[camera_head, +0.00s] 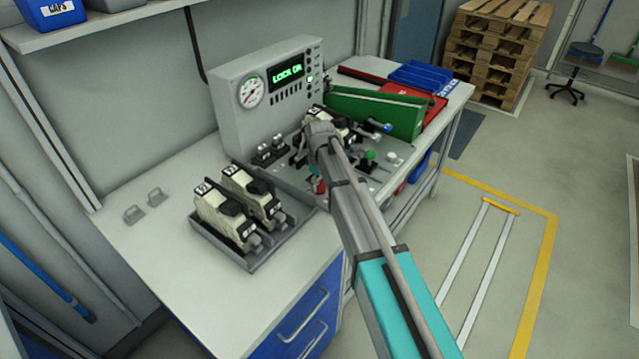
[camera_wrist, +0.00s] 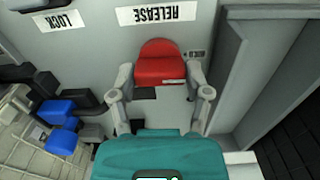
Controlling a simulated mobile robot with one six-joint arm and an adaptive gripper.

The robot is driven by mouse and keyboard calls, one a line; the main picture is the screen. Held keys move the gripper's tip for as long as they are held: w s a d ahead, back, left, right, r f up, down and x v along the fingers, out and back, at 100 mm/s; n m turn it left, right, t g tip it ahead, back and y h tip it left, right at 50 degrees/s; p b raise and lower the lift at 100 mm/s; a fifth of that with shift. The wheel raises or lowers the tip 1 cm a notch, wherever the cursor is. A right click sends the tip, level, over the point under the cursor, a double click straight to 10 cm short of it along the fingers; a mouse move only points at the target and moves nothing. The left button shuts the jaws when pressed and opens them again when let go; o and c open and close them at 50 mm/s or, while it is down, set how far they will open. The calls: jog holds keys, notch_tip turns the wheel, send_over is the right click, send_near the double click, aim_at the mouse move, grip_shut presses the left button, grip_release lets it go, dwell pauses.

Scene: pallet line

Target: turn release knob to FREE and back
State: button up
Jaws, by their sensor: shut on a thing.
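The red release knob (camera_wrist: 160,62) sits on a grey panel by the upside-down RELEASE label (camera_wrist: 158,14) in the wrist view. My gripper (camera_wrist: 160,78) is shut on the knob, one finger on each side. The knob's turn position cannot be read clearly. A LOCK label (camera_wrist: 61,21) is to the left. In the head view, the grey console (camera_head: 232,112) has a lit green display (camera_head: 286,74) whose text begins with LOCK. My arm hides much of the work area there.
A grey tray (camera_head: 250,262) with two cream-and-black units stands left of my arm. Blue and black parts (camera_wrist: 58,112) lie close left of my fingers. A grey wall (camera_wrist: 230,70) rises close on the right.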

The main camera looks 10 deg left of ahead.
jog(key=shift+m, duration=0.4)
jog(key=m, duration=1.1)
dwell(0.4)
jog(key=o, duration=1.2)
jog(key=shift+c, duration=0.2)
jog(key=shift+n, duration=0.4)
